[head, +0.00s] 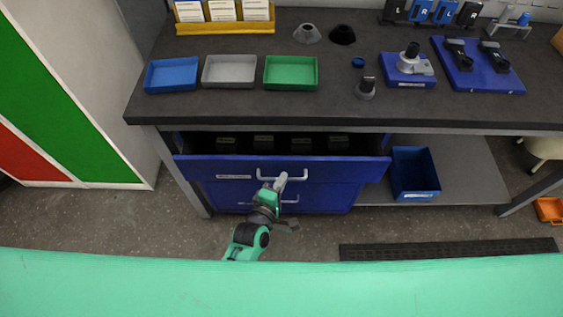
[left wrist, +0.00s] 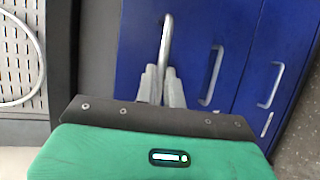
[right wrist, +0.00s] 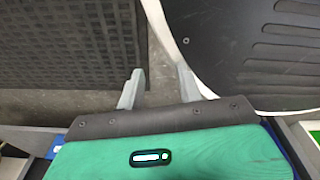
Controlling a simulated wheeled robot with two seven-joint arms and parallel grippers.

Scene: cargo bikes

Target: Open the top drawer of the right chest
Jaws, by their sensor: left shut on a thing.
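One blue chest stands under the workbench. Its top drawer (head: 340,170) is pulled partly out, and its dark inside shows several small blocks in a row. My left gripper (head: 279,184) is shut on the light grey bar handle (head: 300,175) of this drawer. In the left wrist view, the fingers of the left gripper (left wrist: 161,85) close around the lower part of the handle (left wrist: 166,40). A lower drawer (head: 330,198) is shut below it, partly hidden by my arm. My right gripper (right wrist: 158,86) is open and empty, above the floor; it is not visible in the head view.
The workbench top (head: 220,108) overhangs the drawer and carries blue, grey and green trays (head: 290,73). A blue bin (head: 414,175) stands on the shelf right of the chest. A black ribbed mat (head: 450,249) lies on the floor. A green-and-red cabinet is at left.

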